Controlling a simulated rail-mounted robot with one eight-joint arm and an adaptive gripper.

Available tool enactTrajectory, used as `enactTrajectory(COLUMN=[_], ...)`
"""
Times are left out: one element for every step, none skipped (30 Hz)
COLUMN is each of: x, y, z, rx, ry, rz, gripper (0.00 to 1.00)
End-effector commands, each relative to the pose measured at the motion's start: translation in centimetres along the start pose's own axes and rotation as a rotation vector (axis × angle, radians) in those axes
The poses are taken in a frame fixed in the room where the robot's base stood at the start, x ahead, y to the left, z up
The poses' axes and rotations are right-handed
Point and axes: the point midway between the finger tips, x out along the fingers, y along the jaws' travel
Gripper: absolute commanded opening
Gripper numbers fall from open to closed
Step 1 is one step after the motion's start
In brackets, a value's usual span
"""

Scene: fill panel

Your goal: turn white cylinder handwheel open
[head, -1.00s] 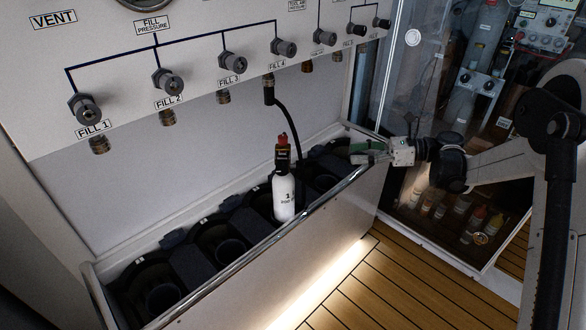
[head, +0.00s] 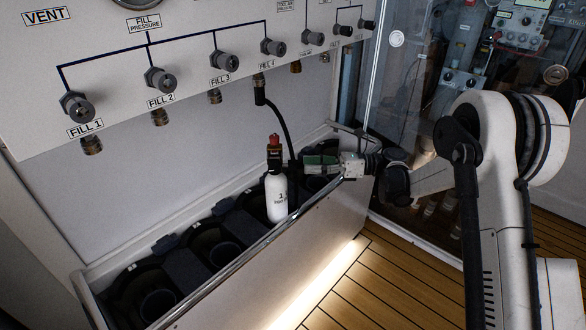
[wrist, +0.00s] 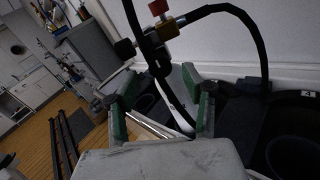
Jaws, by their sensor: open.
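The white cylinder (head: 277,198) stands upright in the trough below the fill panel. Its red handwheel (head: 274,140) sits on top of a dark valve. In the wrist view the red handwheel (wrist: 158,8) shows at the top, above a brass valve body (wrist: 165,30) and a dark knob. My gripper (head: 308,164) is just right of the cylinder, lower than the handwheel, and apart from it. In the wrist view its green-padded fingers (wrist: 160,82) are spread and empty, with the valve beyond them. The cylinder's body is mostly hidden there.
A black hose (head: 280,118) hangs from the FILL 4 fitting and curves beside the cylinder. The trough's metal rail (head: 222,266) runs along its front. Dark holders (head: 160,303) stand at left. A glass partition (head: 400,110) is at right. The wooden floor (head: 375,285) is clear.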

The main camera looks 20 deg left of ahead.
Motion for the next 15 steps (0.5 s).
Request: enactTrajectory(x=[1.1,1.6,2.2,2.6,3.1,3.6,3.9,4.2,4.5,4.7,4.9,5.1,5.2,5.3,5.4], y=[0.0,0.0,0.0,0.0,0.0,0.0,0.0,0.0,0.0,0.0,0.0,0.0,0.0,0.0,0.0], z=[-0.2,-0.2,-0.2,-0.2,-0.1,-0.1,-0.1,-0.1,-0.1,-0.1,-0.1,-0.1,0.0,0.0,0.0], rx=[0.0,0.0,0.0,0.0,0.0,0.0,0.0,0.0,0.0,0.0,0.0,0.0,0.0,0.0,0.0], ry=[0.001,0.001,0.001,0.001,0.001,0.001,0.001,0.001,0.0,0.0,0.0,0.0,0.0,0.0,0.0], rz=[0.003,0.003,0.002,0.002,0.002,0.003,0.002,0.002,0.001,0.0,0.0,0.0,0.0,0.001,0.001], gripper=[0.45,0.45,0.45,0.45,0.45,0.45,0.45,0.45,0.45,0.45,0.45,0.45,0.45,0.45,0.45])
